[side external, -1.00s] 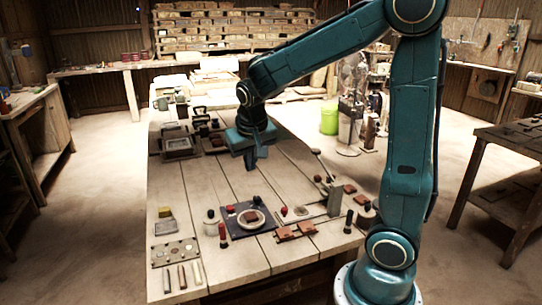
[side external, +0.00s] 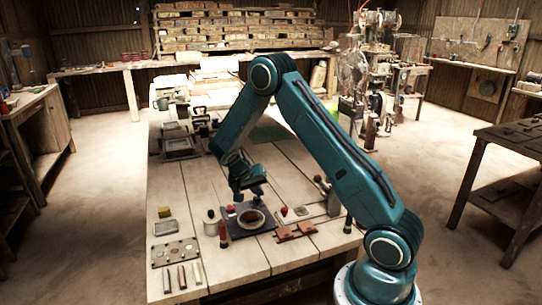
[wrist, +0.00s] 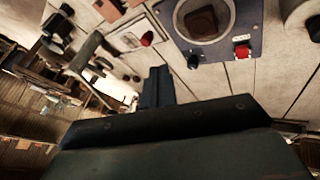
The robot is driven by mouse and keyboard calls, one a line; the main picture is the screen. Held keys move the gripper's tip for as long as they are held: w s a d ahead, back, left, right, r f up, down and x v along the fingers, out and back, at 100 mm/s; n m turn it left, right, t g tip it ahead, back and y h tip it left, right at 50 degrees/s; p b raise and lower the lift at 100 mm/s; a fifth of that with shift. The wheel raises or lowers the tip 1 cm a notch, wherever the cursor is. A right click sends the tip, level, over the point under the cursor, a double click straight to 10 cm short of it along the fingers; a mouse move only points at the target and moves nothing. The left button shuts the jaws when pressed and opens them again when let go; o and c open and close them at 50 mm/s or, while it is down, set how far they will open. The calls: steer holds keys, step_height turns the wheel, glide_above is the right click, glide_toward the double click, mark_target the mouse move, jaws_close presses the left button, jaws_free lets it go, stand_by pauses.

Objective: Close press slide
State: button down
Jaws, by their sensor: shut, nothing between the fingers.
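A dark blue plate (side external: 232,228) with a pale round ring (side external: 250,220) around a brown centre lies near the front of the bench. In the wrist view the blue plate (wrist: 246,48) also carries a black knob (wrist: 193,61) and a red button (wrist: 242,50). To its right is a pale piece with a red knob (side external: 284,211), seen in the wrist view as a pale plate (wrist: 122,40). I cannot tell for certain which part is the press slide. My gripper (side external: 248,197) is shut and empty, close above the back of the blue plate; its fingers (wrist: 157,85) show in the wrist view.
A post (side external: 334,201) stands right of the pale piece. Brown tiles (side external: 285,233) lie in front. A perforated tray (side external: 175,251) lies front left. The bench middle is clear.

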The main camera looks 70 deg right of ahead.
mark_target(303, 210)
steer(key=shift+m+g, duration=0.3)
steer(key=x, duration=0.4)
steer(key=shift+w+f, duration=0.1)
steer(key=shift+f, duration=0.2)
steer(key=shift+x, duration=5)
steer(key=shift+d+r, duration=0.1)
steer(key=s+d, duration=0.8)
steer(key=shift+s+d, duration=0.2)
steer(key=shift+s, duration=0.1)
steer(key=shift+r, duration=0.15)
steer(key=v, duration=1)
steer(key=shift+w+a+f, duration=0.2)
steer(key=shift+w+a, duration=0.05)
steer(key=shift+a, duration=0.05)
